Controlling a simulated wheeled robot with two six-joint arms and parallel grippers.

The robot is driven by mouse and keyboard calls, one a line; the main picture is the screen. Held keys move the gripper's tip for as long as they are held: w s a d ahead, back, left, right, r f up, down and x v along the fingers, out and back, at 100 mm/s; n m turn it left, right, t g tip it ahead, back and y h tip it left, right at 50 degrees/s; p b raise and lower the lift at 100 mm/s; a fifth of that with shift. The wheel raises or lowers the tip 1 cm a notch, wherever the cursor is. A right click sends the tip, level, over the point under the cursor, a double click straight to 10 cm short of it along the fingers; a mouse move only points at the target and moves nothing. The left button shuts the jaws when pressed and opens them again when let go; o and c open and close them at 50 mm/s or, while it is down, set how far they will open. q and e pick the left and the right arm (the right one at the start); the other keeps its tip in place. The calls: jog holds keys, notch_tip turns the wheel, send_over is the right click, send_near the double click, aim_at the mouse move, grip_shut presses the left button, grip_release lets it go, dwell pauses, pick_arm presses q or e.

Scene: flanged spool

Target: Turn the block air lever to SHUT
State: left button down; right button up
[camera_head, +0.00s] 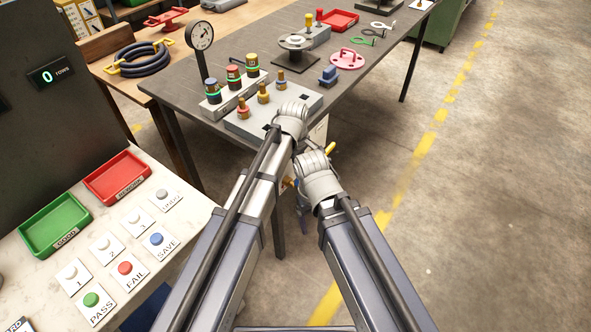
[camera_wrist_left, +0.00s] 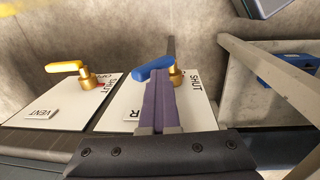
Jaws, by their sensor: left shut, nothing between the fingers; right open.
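The blue lever (camera_wrist_left: 150,70) on a brass stem is in the left wrist view, on a white plate (camera_wrist_left: 197,110) marked SHUT at its right. Its handle points left, away from that word. The plate's lower label is mostly covered by my gripper; only an R shows. My left gripper (camera_wrist_left: 161,74) is shut and empty, its purple fingertips at the blue handle; I cannot tell whether they touch it. In the head view its fingers are hidden behind my left wrist. My right gripper (camera_head: 303,200) is open, partly hidden below its wrist, beside the bench's near end.
A yellow lever (camera_wrist_left: 66,66) labelled VENT sits on a neighbouring plate (camera_wrist_left: 60,97). The grey bench (camera_head: 330,88) carries a gauge (camera_head: 200,36), several knobs and a pink flanged part (camera_head: 347,59). Button pads and trays stand left. Floor at right is clear.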

pick_arm(q)
jog(key=shift+w+d+f+b, duration=0.2)
jog(key=shift+w+d, duration=0.15)
jog(key=shift+w, duration=0.15)
jog(key=shift+w+d+f+b, duration=0.2)
jog(key=shift+w+d, duration=0.1)
jog(key=shift+w, duration=0.15)
jog(key=shift+w+d+f+b, duration=0.45)
jog(key=shift+w+d+f, duration=0.1)
jog(key=shift+w, duration=0.1)
jog(key=shift+w+d+f+b, duration=0.3)
jog(key=shift+w+f+b, duration=0.1)
jog(key=shift+f+b, duration=0.2)
jog(key=shift+w+d+f+b, duration=0.25)
jog(key=shift+w+f+b, duration=0.1)
jog(key=shift+f+b, duration=0.25)
pick_arm(e)
notch_tip(320, 180, down, 4)
jog(key=shift+f, duration=0.1)
pick_arm(q)
jog(key=shift+d, duration=0.1)
pick_arm(e)
jog(key=shift+s+f, duration=0.1)
jog(key=shift+s, duration=0.05)
